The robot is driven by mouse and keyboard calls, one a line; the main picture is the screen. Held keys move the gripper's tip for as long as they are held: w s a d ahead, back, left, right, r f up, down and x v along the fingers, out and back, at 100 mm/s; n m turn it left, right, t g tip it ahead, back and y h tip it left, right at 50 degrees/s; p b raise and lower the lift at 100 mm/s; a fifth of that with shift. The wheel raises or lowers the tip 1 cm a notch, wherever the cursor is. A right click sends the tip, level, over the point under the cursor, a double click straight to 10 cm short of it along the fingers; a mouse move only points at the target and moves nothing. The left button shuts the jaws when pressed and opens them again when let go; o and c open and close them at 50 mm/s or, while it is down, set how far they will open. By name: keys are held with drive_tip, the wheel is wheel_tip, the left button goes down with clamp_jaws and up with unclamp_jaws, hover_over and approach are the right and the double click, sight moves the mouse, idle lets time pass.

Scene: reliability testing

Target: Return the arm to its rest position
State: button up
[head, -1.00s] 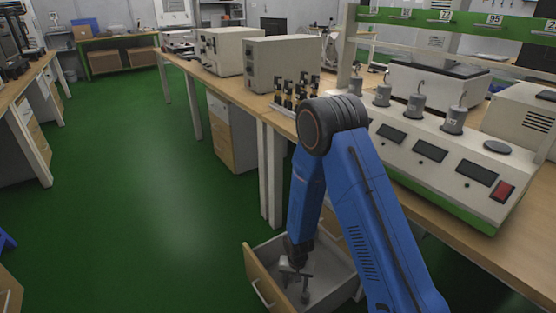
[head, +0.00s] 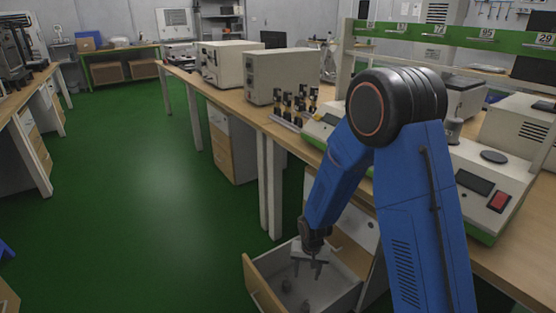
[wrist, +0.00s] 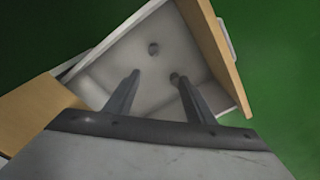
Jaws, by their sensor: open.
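My gripper (head: 318,263) hangs pointing down above the open drawer (head: 262,289), near its back end. In the wrist view the two dark fingers of my gripper (wrist: 158,78) are spread apart with nothing between them. Below them is the light grey drawer floor, with the wooden drawer front (wrist: 215,52) on the right. My blue arm is bent, with its dark elbow joint high at the right of the head view.
The wooden bench (head: 228,98) carries a beige instrument (head: 279,77), dark-topped parts in a rack (head: 296,105) and a white test unit (head: 497,195) behind my arm. Green floor (head: 150,200) lies clear at left.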

drive_tip(key=s+d+r+t, duration=0.1)
drive_tip(key=s+d+r, duration=0.25)
drive_tip(key=r, duration=0.55)
drive_tip(key=s+d+r+n, duration=0.15)
drive_tip(key=d+r, duration=0.25)
drive_tip(key=r, duration=0.4)
drive_tip(key=s+d+r+m+t, duration=0.1)
drive_tip(key=s+d+r, duration=0.25)
drive_tip(key=r, duration=0.55)
drive_tip(key=s+d+r+t, duration=0.1)
drive_tip(key=s+d+r, duration=0.2)
drive_tip(key=s, duration=0.6)
drive_tip(key=s+d+r+n+t, duration=0.1)
drive_tip(key=s+d+r, duration=0.3)
drive_tip(key=s+r, duration=0.4)
drive_tip(key=shift+s+d, duration=0.2)
drive_tip(key=shift+s, duration=0.85)
